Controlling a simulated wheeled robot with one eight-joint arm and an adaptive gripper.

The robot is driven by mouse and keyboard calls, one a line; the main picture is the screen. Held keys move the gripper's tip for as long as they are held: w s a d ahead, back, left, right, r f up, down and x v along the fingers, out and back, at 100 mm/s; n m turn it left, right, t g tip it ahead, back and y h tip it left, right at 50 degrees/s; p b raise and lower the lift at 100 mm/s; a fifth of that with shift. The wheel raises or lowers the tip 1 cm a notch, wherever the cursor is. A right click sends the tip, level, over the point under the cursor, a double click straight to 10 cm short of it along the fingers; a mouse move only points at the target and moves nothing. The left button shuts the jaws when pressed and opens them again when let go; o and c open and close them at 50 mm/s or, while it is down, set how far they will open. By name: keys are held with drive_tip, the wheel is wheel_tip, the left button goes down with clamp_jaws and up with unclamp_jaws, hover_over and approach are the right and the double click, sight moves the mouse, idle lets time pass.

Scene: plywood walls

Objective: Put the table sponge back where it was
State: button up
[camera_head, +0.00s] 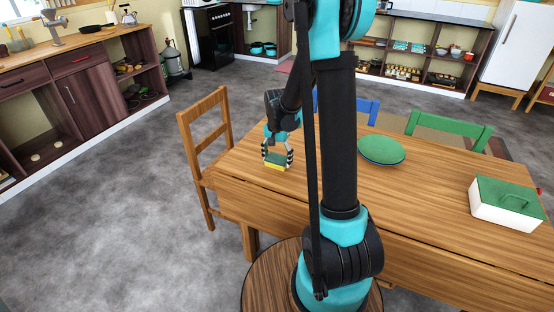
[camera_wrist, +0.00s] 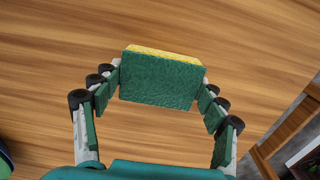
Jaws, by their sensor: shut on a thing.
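The sponge (camera_head: 275,160), green on one face and yellow on the other, is between the fingers of my gripper (camera_head: 277,154) at the left end of the wooden table (camera_head: 420,205). In the wrist view, the sponge (camera_wrist: 160,80) shows its green face, with a yellow strip along its top edge. Both fingers of my gripper (camera_wrist: 160,85) close on its sides. The sponge is at or just above the tabletop; I cannot tell whether it touches.
A green round plate (camera_head: 381,149) lies on the table to the right. A white box with a green lid (camera_head: 507,203) stands farther right. A wooden chair (camera_head: 207,150) is at the left end, with blue (camera_head: 362,108) and green (camera_head: 450,130) chairs behind. The tabletop around the sponge is clear.

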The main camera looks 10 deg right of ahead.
sight(277, 158)
drive_tip(key=shift+f, duration=0.15)
drive_tip(key=o, duration=1.1)
wheel_tip(277, 158, up, 12)
drive_tip(key=s+d+f+n+t, duration=0.1)
drive_tip(key=s+f+n, duration=0.1)
drive_tip(key=s, duration=0.5)
drive_tip(key=s+d+f+n+t, duration=0.1)
drive_tip(key=s+f+n, duration=0.1)
drive_tip(key=s, duration=0.5)
drive_tip(key=s+d+f+n+t, duration=0.2)
drive_tip(key=s+f+n, duration=0.1)
drive_tip(key=s, duration=0.5)
drive_tip(key=shift+f, duration=0.1)
